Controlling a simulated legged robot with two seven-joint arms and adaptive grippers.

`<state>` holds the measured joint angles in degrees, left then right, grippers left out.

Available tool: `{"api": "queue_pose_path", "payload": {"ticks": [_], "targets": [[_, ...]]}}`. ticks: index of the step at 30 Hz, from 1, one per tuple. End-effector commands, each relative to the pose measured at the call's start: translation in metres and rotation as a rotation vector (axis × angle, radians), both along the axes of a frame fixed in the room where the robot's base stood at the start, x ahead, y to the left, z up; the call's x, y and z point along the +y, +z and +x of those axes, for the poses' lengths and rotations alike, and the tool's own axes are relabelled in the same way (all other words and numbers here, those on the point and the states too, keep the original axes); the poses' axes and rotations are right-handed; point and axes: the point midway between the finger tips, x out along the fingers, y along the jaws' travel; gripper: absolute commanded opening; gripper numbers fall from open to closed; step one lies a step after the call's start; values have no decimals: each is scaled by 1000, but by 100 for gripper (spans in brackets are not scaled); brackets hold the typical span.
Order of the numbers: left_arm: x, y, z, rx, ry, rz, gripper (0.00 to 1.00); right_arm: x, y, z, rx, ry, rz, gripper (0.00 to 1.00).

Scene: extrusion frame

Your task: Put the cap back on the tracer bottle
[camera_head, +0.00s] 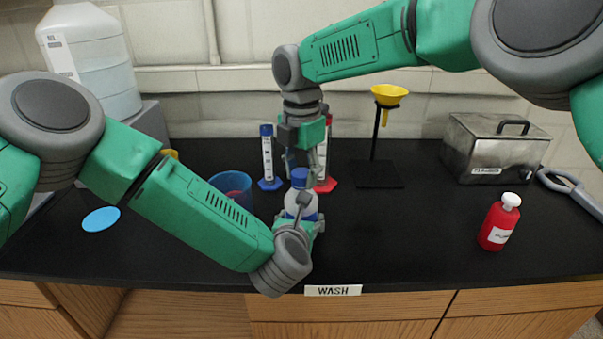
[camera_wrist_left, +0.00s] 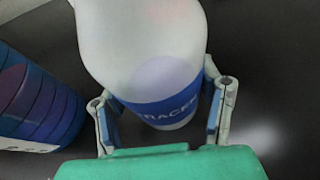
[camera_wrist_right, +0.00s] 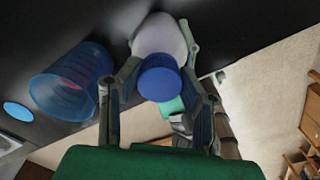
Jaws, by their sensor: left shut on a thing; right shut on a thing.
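The tracer bottle (camera_head: 301,204) is white with a blue label and stands upright at the middle of the bench. My left gripper (camera_head: 299,226) is shut around its lower body; the left wrist view shows the bottle (camera_wrist_left: 145,50) between both fingers, the label reading "TRACER". The blue cap (camera_head: 299,177) is at the top of the bottle. My right gripper (camera_head: 305,165) comes from above and is shut on the cap, which also shows between its fingers in the right wrist view (camera_wrist_right: 159,79). The bottle's neck is hidden, so I cannot tell whether the cap is seated.
A blue translucent cup (camera_head: 231,188) stands left of the bottle. Cylinders with a blue base (camera_head: 268,160) and a red base (camera_head: 327,184) stand behind. A yellow funnel (camera_head: 389,95) on a stand, a metal box (camera_head: 492,150) and a red bottle (camera_head: 499,222) are to the right.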

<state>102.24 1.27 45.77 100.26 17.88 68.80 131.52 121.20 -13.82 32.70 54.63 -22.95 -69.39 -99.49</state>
Motion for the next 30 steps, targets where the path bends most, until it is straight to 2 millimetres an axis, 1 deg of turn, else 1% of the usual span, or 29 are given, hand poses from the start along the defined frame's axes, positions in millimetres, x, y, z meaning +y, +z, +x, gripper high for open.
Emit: {"api": "queue_pose_path", "payload": {"ticks": [1,3,12,15,18,22,30], "targets": [[-2,1,-1,-1,-6,1,0,2,0,0,-3,-116,1,0],[-2,1,-1,-1,-6,1,0,2,0,-1,-3,-291,0,0],[-3,0,-1,0,-9,2,0,3,0,0,-8,-1039,4,0],[-4,0,-2,0,-12,2,0,4,0,0,-9,-1254,6,0],[-4,1,-2,0,-12,1,0,4,0,1,-9,-1409,8,0],[-5,0,-3,0,-15,1,0,4,0,1,-9,-1506,10,0],[-6,0,-4,1,-18,1,0,4,1,2,-9,-1518,12,0]]}}
